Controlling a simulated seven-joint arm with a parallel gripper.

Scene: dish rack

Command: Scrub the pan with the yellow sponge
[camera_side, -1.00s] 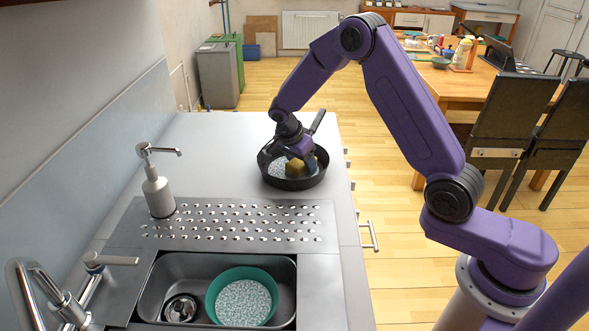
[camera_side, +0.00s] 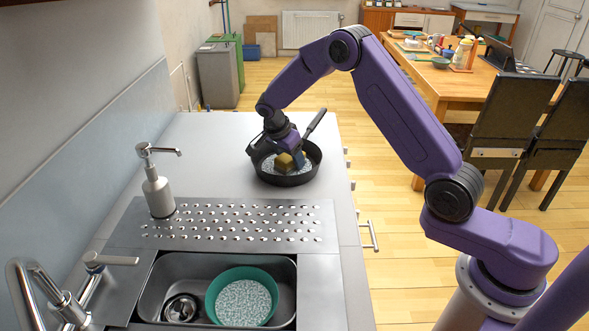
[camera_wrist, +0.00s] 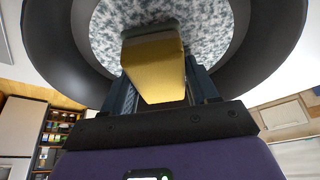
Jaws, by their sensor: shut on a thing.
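The dark pan (camera_side: 306,177) sits on the metal counter with its handle pointing up and to the right. A speckled white and grey layer covers its inside bottom, and it also shows in the wrist view (camera_wrist: 215,30). My gripper (camera_side: 290,160) is inside the pan's rim, shut on the yellow sponge (camera_side: 284,163). In the wrist view the sponge (camera_wrist: 155,70) is between my two fingers, with its far end over the speckled bottom. I cannot tell for sure whether it touches the bottom.
A soap dispenser (camera_side: 158,193) stands on the left of the counter. A perforated drain board (camera_side: 230,224) lies in front of the pan. The sink (camera_side: 160,275) holds a green bowl (camera_side: 275,275) with speckled contents. The counter left of the pan is clear.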

